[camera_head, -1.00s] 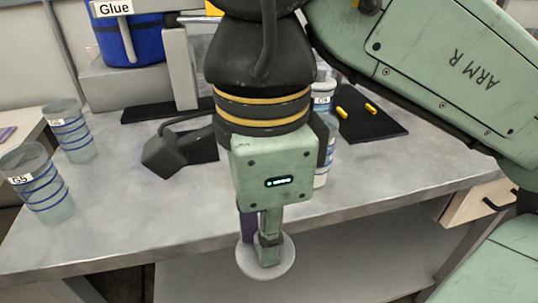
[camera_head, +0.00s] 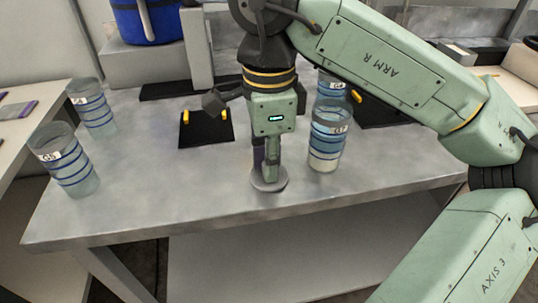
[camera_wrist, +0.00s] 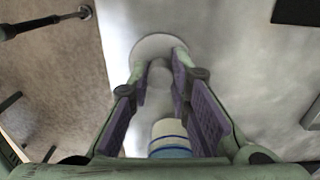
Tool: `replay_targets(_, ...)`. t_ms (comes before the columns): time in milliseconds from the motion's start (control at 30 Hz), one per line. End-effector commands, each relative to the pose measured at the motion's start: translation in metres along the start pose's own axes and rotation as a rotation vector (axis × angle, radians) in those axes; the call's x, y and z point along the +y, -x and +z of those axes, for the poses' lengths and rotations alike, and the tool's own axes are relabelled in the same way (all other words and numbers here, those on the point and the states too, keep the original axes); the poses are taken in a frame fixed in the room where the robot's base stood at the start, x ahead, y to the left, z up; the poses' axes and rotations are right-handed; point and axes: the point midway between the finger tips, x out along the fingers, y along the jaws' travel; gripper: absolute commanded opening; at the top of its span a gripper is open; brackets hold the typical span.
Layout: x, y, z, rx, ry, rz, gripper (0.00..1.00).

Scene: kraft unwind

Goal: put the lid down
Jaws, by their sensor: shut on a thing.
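The lid (camera_head: 268,186) is a grey round disc with a knob. It is over the worktable near its front edge; I cannot tell whether it touches the surface. My gripper (camera_head: 266,168) points down and is shut on the lid's knob, with the disc level below the fingertips. In the wrist view, my gripper (camera_wrist: 160,78) has its purple pads on both sides of the knob, and the lid (camera_wrist: 153,44) shows beyond the fingertips. The fingers hide part of the knob.
A blue-banded cup marked G7 (camera_head: 328,140) stands close to the right of my gripper, with cup G4 (camera_head: 331,84) behind it. Two more banded cups (camera_head: 66,165) (camera_head: 94,108) stand at the left. A black mat (camera_head: 205,128) lies behind. The grey tabletop (camera_head: 150,190) is clear at front left.

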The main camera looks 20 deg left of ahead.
Motion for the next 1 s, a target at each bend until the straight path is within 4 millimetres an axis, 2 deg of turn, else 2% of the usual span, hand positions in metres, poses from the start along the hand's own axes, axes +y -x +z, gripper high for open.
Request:
replay_targets(367, 0.0001, -0.0061, 0.0, 0.0, -0.001, -0.001, 0.03)
replay_targets(400, 0.0001, -0.0041, 0.0, 0.0, -0.001, -0.001, 0.2)
replay_targets(667, 0.0002, -0.0038, 0.0, 0.0, -0.001, -0.001, 0.38)
replay_targets(1000, 0.0002, -0.0007, 0.0001, 0.0, -0.001, -0.001, 0.38)
